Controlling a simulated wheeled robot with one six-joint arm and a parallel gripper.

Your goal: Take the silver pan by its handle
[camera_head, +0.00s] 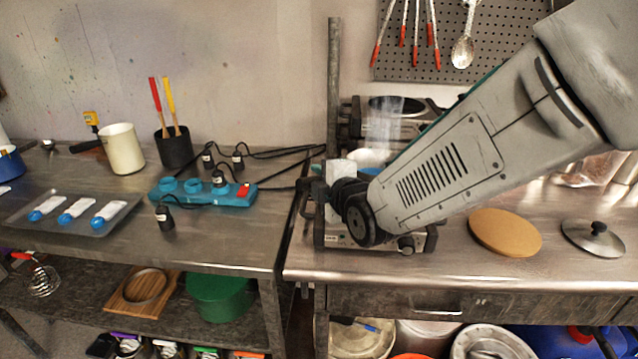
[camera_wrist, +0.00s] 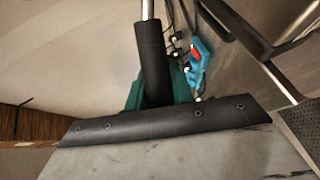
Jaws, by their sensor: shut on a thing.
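In the wrist view, my gripper (camera_wrist: 163,92) is shut around a black cylindrical handle (camera_wrist: 153,60), with green finger parts showing on both sides of it. A bright metal rod (camera_wrist: 148,9) runs from the handle's far end to the top edge. I take this for the silver pan's handle; the pan's body is not in the wrist view. In the head view, my arm crosses in front of the hot plate (camera_head: 404,245) and hides the handle and most of what stands there. I cannot tell whether the pan rests on the plate.
A round cork mat (camera_head: 505,232) and a glass lid (camera_head: 592,238) lie to the right on the steel counter. A teal power strip (camera_head: 205,193) with plugs and cables lies on the left table. A pegboard (camera_head: 480,45) with hanging utensils is behind.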

